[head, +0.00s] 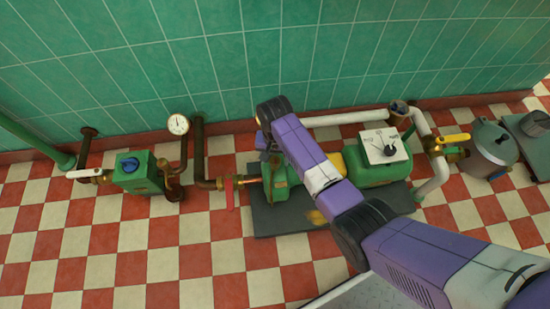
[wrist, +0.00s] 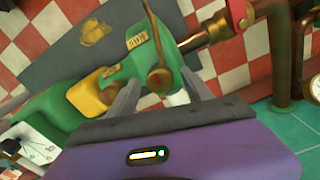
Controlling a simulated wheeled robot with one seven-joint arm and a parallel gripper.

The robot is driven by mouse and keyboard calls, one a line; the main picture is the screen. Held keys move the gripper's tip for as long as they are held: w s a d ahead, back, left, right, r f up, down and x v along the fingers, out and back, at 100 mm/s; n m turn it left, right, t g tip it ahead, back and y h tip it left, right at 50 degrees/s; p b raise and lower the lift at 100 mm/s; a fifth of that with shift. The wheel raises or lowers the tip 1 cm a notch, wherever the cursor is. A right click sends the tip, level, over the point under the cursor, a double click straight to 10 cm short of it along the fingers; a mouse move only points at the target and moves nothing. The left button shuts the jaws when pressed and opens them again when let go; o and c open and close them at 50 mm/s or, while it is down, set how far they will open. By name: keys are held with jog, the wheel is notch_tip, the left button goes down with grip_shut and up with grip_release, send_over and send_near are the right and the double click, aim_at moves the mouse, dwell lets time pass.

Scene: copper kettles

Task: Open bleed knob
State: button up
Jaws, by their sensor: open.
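A brass knob (wrist: 160,78), which looks like the bleed knob, sits on a thin stem at the green pump casing (wrist: 143,35). In the wrist view it appears between the two grey fingers of my gripper (wrist: 158,86). The fingers are apart, one on each side of it; I cannot tell whether either touches it. In the head view my gripper (head: 263,143) is above the left end of the green pump (head: 281,180). My arm hides part of the pump there, and I cannot make out the knob in that view.
A control box with a dial (head: 386,147) stands on the green motor. A yellow-handled valve (head: 453,138) is at right. A red-handled valve (head: 229,194) and a pressure gauge (head: 178,124) are left of the pump. A green box with a blue knob (head: 129,164) stands further left.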

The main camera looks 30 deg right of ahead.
jog(key=shift+c, duration=0.2)
grip_shut()
jog(key=shift+r+n+p, duration=0.15)
jog(key=shift+n+p, duration=0.25)
jog(key=n+p, duration=0.2)
jog(key=shift+r+n, duration=0.1)
jog(key=shift+n, duration=0.3)
jog(key=n+p, duration=0.2)
jog(key=n, duration=0.3)
jog(key=shift+p, duration=0.4)
jog(key=n+p, duration=0.1)
jog(key=n, duration=0.8)
jog(key=shift+w+p, duration=0.1)
jog(key=shift+p, duration=0.3)
jog(key=shift+n, duration=0.3)
